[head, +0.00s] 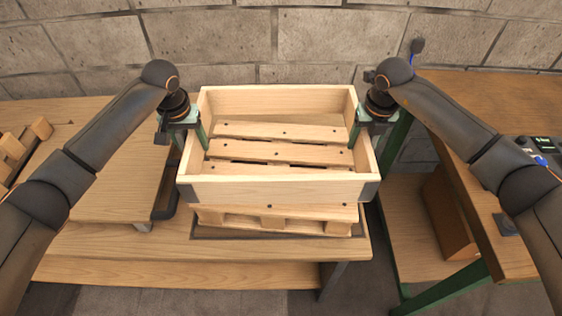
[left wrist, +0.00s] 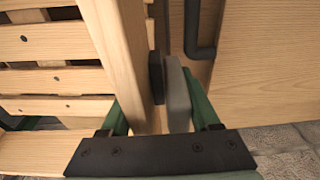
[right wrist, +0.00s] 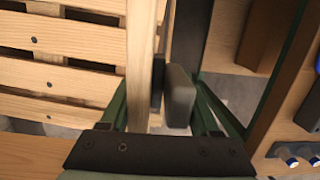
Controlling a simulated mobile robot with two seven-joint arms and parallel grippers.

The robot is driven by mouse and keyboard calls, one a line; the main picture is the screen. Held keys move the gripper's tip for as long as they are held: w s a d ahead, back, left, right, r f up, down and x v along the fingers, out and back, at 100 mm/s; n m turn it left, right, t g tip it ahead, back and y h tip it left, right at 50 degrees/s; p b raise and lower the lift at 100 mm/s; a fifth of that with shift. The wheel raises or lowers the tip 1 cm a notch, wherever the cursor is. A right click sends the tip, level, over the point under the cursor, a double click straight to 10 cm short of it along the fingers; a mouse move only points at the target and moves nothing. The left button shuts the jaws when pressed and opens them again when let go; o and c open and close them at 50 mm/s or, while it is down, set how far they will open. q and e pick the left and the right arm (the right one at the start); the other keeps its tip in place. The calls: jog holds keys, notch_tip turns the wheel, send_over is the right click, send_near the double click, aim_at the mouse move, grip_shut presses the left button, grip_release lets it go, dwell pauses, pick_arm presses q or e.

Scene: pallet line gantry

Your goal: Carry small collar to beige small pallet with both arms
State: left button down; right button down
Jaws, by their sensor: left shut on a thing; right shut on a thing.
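The small collar (head: 278,190) is an open wooden frame with dark corner fittings, level in the head view. My left gripper (head: 192,136) is shut on its left wall, and my right gripper (head: 363,134) is shut on its right wall. The wall between the fingers also shows in the left wrist view (left wrist: 118,50) and in the right wrist view (right wrist: 141,50). The beige small pallet (head: 270,213) lies under the collar, its slats visible through the opening and its front edge below the collar's front wall. I cannot tell whether the collar touches it.
The pallet sits on a wooden table (head: 110,245). A raised wooden board (head: 115,185) is left of the collar, with small wooden pieces (head: 22,145) at far left. A green-legged bench (head: 480,95) stands right, past a gap. A block wall is behind.

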pick_arm(q)
jog(key=shift+a+f, duration=0.1)
jog(key=shift+a, duration=0.1)
pick_arm(e)
jog(key=shift+d+f, duration=0.15)
jog(key=shift+d, duration=0.05)
